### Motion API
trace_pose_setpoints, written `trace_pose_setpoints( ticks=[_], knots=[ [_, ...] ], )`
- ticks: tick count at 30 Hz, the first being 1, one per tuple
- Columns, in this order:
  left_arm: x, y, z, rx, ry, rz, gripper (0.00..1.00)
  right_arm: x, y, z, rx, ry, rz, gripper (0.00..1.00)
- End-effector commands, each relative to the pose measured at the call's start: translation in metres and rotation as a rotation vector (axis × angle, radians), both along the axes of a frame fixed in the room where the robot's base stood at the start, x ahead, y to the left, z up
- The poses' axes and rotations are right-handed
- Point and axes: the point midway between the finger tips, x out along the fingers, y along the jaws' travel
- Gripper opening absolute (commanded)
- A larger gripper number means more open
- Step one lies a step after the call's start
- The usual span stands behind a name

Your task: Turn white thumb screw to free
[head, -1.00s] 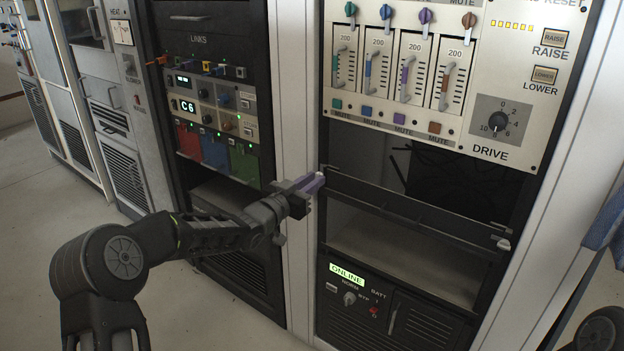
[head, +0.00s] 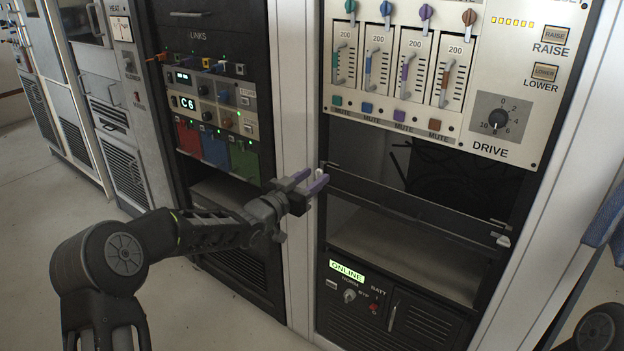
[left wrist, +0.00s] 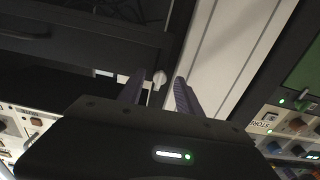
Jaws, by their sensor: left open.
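A white thumb screw (head: 319,174) sits at the left end of a dark bar-like panel (head: 400,203) across the open rack bay. It also shows as a small pale knob in the left wrist view (left wrist: 159,77). My left gripper (head: 307,182) is open, its purple fingers on either side of the screw, with a visible gap to it in the wrist view. The wrist view shows both fingers (left wrist: 158,92) with the screw between and slightly beyond them. A second white screw (head: 503,240) is at the panel's right end. My right gripper is not in view.
Above the bay is a fader panel with a drive knob (head: 498,118). Below is a unit with a green ONLINE display (head: 347,271). A pale rack post (head: 299,110) stands left of the bay, beside the LINKS rack (head: 205,60).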

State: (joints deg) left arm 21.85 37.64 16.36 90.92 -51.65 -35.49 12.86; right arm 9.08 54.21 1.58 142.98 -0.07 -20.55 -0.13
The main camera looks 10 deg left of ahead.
Motion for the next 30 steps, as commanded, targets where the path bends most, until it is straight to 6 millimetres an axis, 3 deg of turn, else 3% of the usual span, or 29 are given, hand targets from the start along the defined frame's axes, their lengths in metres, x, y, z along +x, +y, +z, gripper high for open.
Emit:
trace_pose_setpoints(
  ticks=[5, 18, 30],
  knots=[
    [-0.01, 0.005, 0.0, 0.001, 0.0, 0.001, 0.41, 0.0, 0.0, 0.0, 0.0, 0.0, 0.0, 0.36],
    [-0.069, 0.028, 0.0, 0.0, 0.001, 0.001, 0.41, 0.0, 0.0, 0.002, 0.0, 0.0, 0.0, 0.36],
    [-0.072, 0.029, -0.001, -0.001, 0.001, 0.0, 0.41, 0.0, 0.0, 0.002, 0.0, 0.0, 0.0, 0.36]
  ],
)
